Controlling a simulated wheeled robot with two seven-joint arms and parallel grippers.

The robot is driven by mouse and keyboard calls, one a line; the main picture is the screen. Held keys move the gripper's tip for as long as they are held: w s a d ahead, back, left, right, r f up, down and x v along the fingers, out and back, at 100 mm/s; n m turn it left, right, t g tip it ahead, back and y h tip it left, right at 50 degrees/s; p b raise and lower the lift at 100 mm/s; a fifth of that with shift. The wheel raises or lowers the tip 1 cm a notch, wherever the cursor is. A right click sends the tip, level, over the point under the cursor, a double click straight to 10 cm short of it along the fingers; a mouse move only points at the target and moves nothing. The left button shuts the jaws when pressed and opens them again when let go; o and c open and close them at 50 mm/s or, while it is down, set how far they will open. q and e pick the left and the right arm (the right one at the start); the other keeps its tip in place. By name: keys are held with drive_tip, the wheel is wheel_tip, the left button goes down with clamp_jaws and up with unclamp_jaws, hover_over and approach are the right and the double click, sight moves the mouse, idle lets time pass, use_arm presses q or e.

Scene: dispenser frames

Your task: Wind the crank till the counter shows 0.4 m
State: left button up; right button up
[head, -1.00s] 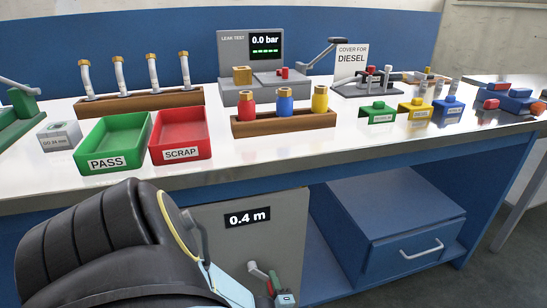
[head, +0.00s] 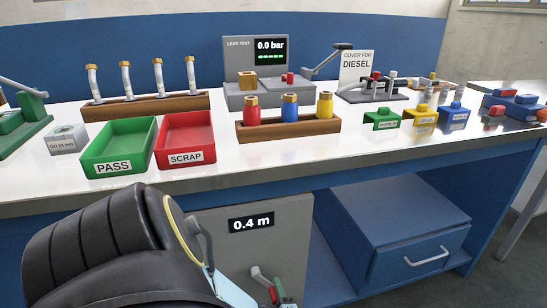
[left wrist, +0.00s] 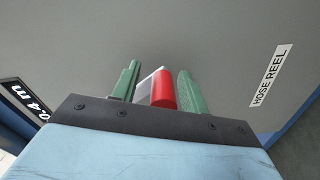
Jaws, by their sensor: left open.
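The counter (head: 251,222) on the grey hose reel panel (head: 291,225) reads 0.4 m; its edge also shows in the left wrist view (left wrist: 22,98). The crank (head: 261,275) is on that panel below the counter, with a grey arm and a red grip (head: 273,294). In the left wrist view the red grip (left wrist: 163,90) lies between the two green fingers of my left gripper (left wrist: 157,78). The fingers are open, with a gap visible on the left side of the grip. My right gripper is not in view.
The bench above holds a green PASS tray (head: 118,167), a red SCRAP tray (head: 185,158) and a wooden rack (head: 288,130) of coloured fittings. A blue drawer cabinet (head: 398,240) stands right of the panel. The bench's front edge overhangs the panel.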

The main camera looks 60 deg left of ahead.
use_arm(q)
drive_tip(key=v, duration=1.2)
drive_tip(key=shift+s+d+p, duration=0.15)
drive_tip(key=shift+d+p, duration=0.1)
drive_tip(key=shift+p, duration=0.2)
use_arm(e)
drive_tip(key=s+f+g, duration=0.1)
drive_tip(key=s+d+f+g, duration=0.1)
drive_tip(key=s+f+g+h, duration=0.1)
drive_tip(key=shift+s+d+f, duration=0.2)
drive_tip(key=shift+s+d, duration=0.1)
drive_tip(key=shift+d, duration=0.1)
use_arm(q)
drive_tip(key=shift+r, duration=0.1)
